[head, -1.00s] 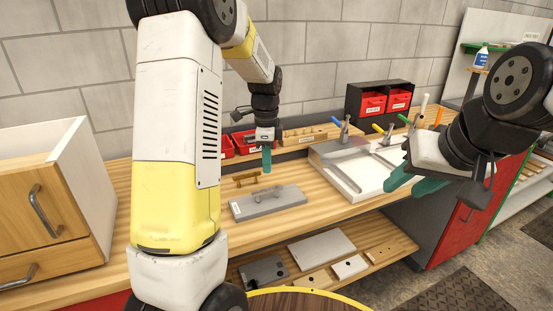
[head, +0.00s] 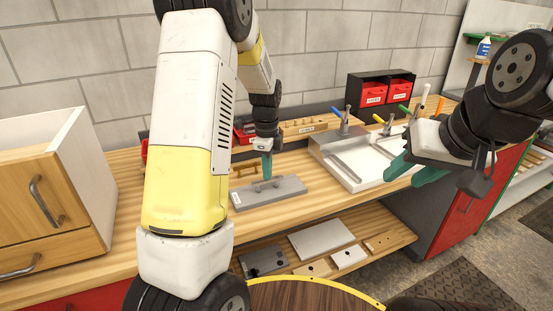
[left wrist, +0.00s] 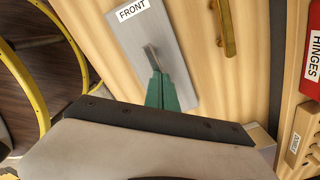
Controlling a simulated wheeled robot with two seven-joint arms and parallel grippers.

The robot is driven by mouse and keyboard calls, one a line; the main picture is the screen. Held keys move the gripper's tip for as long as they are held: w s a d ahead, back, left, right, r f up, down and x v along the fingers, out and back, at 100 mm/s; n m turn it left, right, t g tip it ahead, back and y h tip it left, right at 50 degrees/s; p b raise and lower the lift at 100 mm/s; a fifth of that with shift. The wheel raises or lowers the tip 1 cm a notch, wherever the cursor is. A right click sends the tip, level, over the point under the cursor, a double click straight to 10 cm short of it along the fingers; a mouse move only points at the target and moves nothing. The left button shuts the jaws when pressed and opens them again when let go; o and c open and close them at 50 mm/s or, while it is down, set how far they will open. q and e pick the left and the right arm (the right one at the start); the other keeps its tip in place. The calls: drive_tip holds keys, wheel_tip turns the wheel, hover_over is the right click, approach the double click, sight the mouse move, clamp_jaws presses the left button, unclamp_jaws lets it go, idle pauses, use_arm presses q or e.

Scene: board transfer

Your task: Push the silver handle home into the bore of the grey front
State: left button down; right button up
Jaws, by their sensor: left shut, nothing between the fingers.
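The grey front (head: 290,187) lies flat on the wooden bench. It also shows in the left wrist view with its FRONT label (left wrist: 178,68). The silver handle (left wrist: 151,54) stands on the front, partly hidden behind my fingers; whether it is fully seated I cannot tell. My left gripper (head: 266,178) is shut and empty, pointing down over the handle. In the left wrist view its green fingertips (left wrist: 156,74) are at the handle's end; contact is not clear. My right gripper (head: 412,174) is open and empty, above the white tray's right side.
A brass handle (head: 245,170) lies behind the front. The white tray (head: 355,183) stands to the right, with red bins (head: 373,94) behind it. A wooden drawer cabinet (head: 50,205) is at the left. A lower shelf (head: 375,250) holds several plates and blocks.

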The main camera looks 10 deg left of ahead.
use_arm(q)
drive_tip(key=shift+f, duration=0.45)
idle(0.4)
wheel_tip(320, 180, up, 10)
drive_tip(key=s+r+n+t+h, duration=0.1)
drive_tip(key=s+r+n+t, duration=0.2)
drive_tip(key=s+r+n, duration=0.8)
drive_tip(key=s+d+n+t+h, duration=0.1)
drive_tip(key=s+d+n+t, duration=0.1)
drive_tip(key=s+n, duration=0.5)
drive_tip(key=s+t, duration=0.1)
drive_tip(key=s, duration=0.5)
drive_tip(key=shift+s+f, duration=0.15)
